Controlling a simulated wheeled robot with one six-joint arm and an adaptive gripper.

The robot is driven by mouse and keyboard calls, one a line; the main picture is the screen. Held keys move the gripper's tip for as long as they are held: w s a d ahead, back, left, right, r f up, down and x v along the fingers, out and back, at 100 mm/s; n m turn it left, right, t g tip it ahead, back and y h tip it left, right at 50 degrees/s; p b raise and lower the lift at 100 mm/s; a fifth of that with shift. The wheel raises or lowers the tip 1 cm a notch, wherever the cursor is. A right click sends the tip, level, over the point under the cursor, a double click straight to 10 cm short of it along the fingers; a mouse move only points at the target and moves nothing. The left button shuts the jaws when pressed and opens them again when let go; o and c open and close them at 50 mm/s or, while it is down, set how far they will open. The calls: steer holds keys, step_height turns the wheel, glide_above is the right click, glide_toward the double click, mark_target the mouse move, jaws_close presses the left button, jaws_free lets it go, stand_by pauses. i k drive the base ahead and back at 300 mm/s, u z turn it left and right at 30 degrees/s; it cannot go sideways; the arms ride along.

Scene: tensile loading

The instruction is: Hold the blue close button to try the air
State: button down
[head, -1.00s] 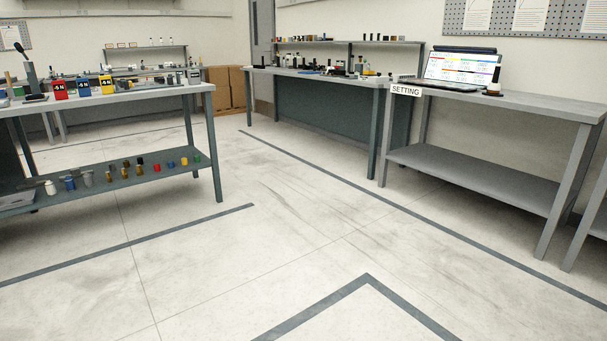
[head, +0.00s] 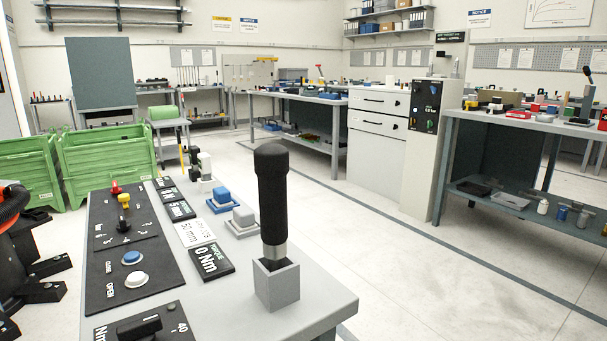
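The blue button (head: 132,257) sits on a black control panel (head: 112,240) at the left of the near grey bench, beside the word CLOSE. Nothing covers or touches it. A white button (head: 135,278) is just in front of it, beside the word OPEN. A red knob (head: 115,187) and a yellow-topped knob (head: 124,202) are farther back on the panel. A dark part with a red-orange ring and black jaw-like blocks (head: 46,266) is cut off at the left edge; I cannot tell what it belongs to.
A black-handled tool (head: 272,195) stands upright in a grey holder (head: 276,285). A 0 Nm sign (head: 211,261) and blue and white blocks lie beside the panel. Green crates (head: 105,152) stand behind. A white cabinet (head: 376,135) is farther back. The right floor is open.

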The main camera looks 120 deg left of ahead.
mark_target(133, 256)
steer(key=u, duration=3.05)
steer(key=i, duration=3.95)
steer(key=u, duration=2.75)
steer(key=i, duration=3.55)
